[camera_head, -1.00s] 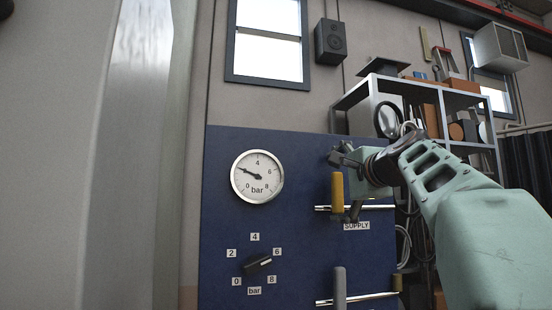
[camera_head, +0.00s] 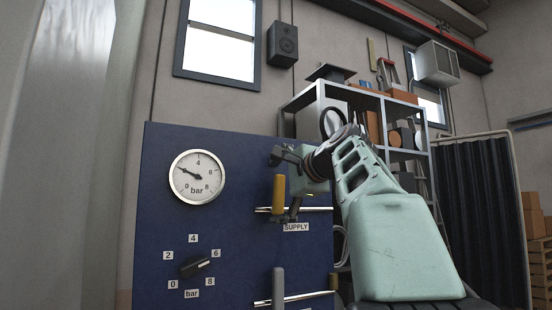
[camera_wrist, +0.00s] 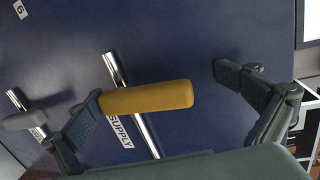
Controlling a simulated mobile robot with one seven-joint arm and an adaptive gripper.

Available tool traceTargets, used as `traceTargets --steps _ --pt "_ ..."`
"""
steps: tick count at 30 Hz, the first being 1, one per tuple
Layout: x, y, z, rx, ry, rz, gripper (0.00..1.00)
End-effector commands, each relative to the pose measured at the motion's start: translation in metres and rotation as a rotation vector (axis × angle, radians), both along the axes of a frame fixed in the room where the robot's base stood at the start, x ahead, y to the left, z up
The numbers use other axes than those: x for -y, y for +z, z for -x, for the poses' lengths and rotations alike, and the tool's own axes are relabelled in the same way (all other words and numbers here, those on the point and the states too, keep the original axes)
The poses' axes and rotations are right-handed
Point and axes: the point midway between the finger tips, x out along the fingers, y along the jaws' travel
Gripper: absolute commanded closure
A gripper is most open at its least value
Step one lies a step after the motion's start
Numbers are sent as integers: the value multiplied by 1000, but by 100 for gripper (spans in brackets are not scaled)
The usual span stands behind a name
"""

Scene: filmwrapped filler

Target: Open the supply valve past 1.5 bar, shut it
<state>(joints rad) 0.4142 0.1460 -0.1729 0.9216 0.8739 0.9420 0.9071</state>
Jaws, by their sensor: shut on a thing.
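The supply valve has a yellow handle (camera_head: 279,187), upright across a horizontal silver pipe (camera_head: 318,209) above the SUPPLY label (camera_head: 296,227). My gripper (camera_head: 283,186) is at this handle from the right. In the wrist view, the yellow handle (camera_wrist: 147,97) lies between the fingers of my gripper (camera_wrist: 160,90). The left finger meets the handle's end by the pipe; a gap shows before the right finger. The round gauge (camera_head: 197,177) has its needle pointing upper left, near where 2 bar lies; that numeral is covered.
The blue panel (camera_head: 230,245) also carries a black knob (camera_head: 194,266) with a 0 to 8 bar scale. A grey handle (camera_head: 278,287) stands on a lower pipe (camera_head: 305,297). A metal shelf (camera_head: 370,95) with boxes stands behind. A dark curtain (camera_head: 480,215) is at right.

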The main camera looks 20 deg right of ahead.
Motion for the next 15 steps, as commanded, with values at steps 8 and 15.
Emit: traceTargets --steps 8,15 --pt "1 10 22 22 -8 6 9" --pt "2 8 39 21 -9 6 9"
